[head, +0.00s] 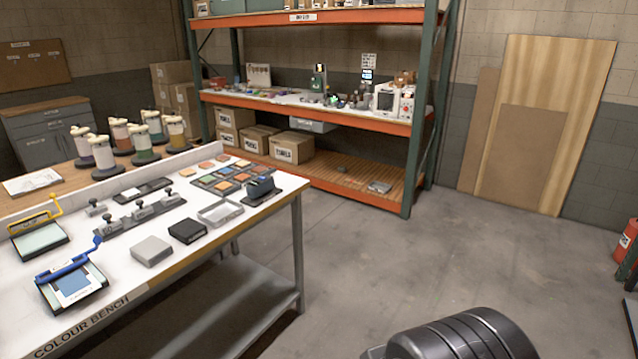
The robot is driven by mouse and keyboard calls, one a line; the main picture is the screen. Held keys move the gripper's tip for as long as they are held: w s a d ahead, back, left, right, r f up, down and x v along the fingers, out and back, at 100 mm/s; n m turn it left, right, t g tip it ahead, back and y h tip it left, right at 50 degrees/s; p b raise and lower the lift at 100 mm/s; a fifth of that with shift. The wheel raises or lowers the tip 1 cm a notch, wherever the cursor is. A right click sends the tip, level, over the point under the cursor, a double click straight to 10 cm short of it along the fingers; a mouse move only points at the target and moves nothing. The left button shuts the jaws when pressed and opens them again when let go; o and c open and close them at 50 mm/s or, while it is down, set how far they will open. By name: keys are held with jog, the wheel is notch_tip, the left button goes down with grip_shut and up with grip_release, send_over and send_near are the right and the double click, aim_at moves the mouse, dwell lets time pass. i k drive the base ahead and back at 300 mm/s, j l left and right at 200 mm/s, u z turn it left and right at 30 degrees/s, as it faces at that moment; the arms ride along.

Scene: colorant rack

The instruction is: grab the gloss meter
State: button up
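No label that I can read marks the gloss meter. On the white-topped colour bench, a dark blue-grey device (261,189) sits at the right corner and could be it. A small black box (188,230) near the front edge is another possible match. A light grey box (151,250) lies to its left, and an open grey tray (220,213) lies between the black box and the device. My gripper's fingers do not show. A rounded black part of my own arm is at the bottom, right of the middle, over the floor and apart from the bench.
The colour bench (118,324) also holds two clamp-like instruments (72,284), a row of small grey pieces (141,212) and colour swatches (222,181). Several paint jars (102,152) stand behind. An orange shelf rack (340,119) stands at the back. The floor (400,250) right of the bench is clear.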

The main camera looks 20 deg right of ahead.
aim_at(257, 189)
jog(key=i+l+u, duration=0.15)
jog(key=u, duration=0.2)
jog(key=i+l+u, duration=0.55)
jog(key=u, duration=0.15)
jog(key=i+l, duration=0.2)
jog(key=l, duration=0.2)
jog(key=i+l, duration=0.25)
jog(key=i+l+u, duration=0.1)
jog(key=l, duration=0.4)
jog(key=i+l, duration=0.3)
jog(key=i+l+u, duration=0.1)
jog(key=l, duration=0.4)
jog(key=i+l, duration=0.5)
jog(key=l, duration=0.3)
jog(key=i+l+u, duration=0.1)
jog(key=l, duration=0.35)
jog(key=i, duration=0.1)
